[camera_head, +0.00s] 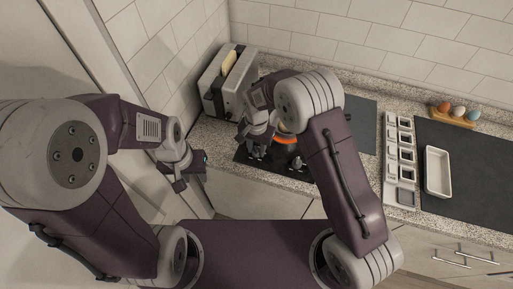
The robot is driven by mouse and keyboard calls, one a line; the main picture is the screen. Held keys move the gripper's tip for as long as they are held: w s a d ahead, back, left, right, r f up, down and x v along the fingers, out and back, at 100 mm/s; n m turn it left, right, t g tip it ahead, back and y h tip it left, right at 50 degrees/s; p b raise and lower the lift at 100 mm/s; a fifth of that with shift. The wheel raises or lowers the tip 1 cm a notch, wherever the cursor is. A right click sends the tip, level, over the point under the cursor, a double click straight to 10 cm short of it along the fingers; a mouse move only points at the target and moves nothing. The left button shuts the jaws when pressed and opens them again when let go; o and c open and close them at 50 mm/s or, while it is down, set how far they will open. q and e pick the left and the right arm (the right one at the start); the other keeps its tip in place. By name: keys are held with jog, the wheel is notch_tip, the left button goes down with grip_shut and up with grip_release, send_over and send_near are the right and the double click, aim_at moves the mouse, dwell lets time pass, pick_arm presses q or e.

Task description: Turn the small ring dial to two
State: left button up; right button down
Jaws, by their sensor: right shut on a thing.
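A black hob (306,173) is set in the speckled counter, mostly behind my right arm. An orange glowing ring (287,139) shows on it. A dial (297,162) stands free at the hob's front right. My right gripper (257,150) is low over the hob's front left and shut on what looks like another dial, mostly hidden by the fingers. Its number marks are too small to read. My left gripper (188,178) hangs in front of the counter at the left, away from the hob. Whether its fingers are apart is unclear.
A toaster (216,84) with bread (229,62) stands at the back left corner. To the right are a grey compartment tray (399,196), a white dish (437,172) on a dark mat (480,175), and eggs in a wooden holder (452,118).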

aim_at(256, 149)
jog(key=shift+w+r, duration=0.15)
jog(key=c, duration=1.1)
grip_release()
jog(key=shift+o, duration=0.3)
notch_tip(256, 149, up, 9)
jog(key=shift+b, duration=0.55)
